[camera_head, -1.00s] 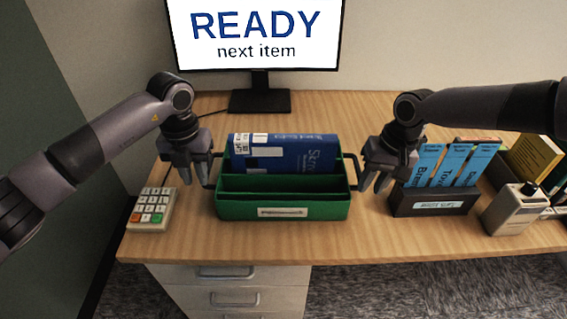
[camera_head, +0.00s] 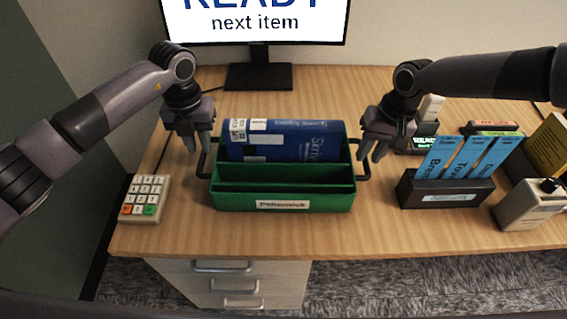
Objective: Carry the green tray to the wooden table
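The green tray (camera_head: 232,203) stands on the wooden table (camera_head: 185,235), with a white name label on its front. A blue book (camera_head: 290,140) lies tilted in its back compartment; the front compartments look empty. My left gripper (camera_head: 202,157) points down at the left handle, fingers apart. My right gripper (camera_head: 371,157) points down at the right handle, fingers apart. Neither clearly grips a handle; exact contact is hard to tell.
A keypad (camera_head: 146,198) sits left of the tray. A black holder (camera_head: 445,195) with blue folders and a beige device (camera_head: 527,206) stand at the right. A monitor (camera_head: 255,40) stands behind. A strip of tabletop in front of the tray is clear.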

